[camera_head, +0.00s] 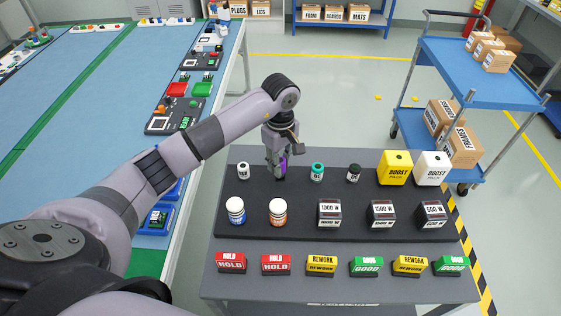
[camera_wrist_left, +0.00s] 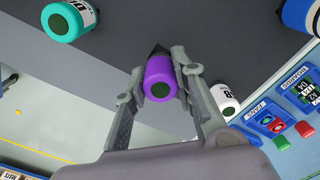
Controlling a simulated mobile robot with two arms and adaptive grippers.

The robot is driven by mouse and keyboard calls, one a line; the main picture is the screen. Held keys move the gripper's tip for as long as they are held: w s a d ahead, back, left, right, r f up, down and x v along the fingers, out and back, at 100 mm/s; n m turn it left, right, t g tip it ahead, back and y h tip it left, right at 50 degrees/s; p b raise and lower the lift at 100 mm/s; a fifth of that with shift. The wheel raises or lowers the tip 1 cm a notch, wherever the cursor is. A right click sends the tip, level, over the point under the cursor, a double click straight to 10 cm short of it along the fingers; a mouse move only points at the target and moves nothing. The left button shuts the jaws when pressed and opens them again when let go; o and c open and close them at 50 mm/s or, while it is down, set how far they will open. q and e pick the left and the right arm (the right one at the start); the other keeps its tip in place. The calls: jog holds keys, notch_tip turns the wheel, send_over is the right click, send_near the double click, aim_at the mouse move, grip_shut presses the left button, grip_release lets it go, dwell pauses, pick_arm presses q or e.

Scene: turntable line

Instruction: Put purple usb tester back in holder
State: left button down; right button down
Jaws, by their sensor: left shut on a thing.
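The purple usb tester (camera_wrist_left: 160,78) is between the fingers of my left gripper (camera_wrist_left: 160,88), with its purple end toward the camera in the left wrist view. In the head view my left gripper (camera_head: 278,165) points down at the back row of the dark holder (camera_head: 335,215), between a white item and a teal one. A sliver of the purple tester (camera_head: 283,166) shows there. The gripper is shut on it. Whether the tester's lower end touches the holder cannot be told. My right gripper is not in view.
Beside the gripper stand a white-and-black item (camera_head: 243,171) and a teal-capped item (camera_head: 317,172). Bottles, black boxes and yellow and white boost packs (camera_head: 395,169) fill other places. Signs line the front. A blue cart (camera_head: 490,75) stands at right, a long blue table (camera_head: 90,100) at left.

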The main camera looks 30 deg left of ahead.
pick_arm(q)
jog(key=shift+f+b, duration=1.3)
jog(key=shift+f, duration=0.05)
jog(key=c, duration=1.2)
grip_release()
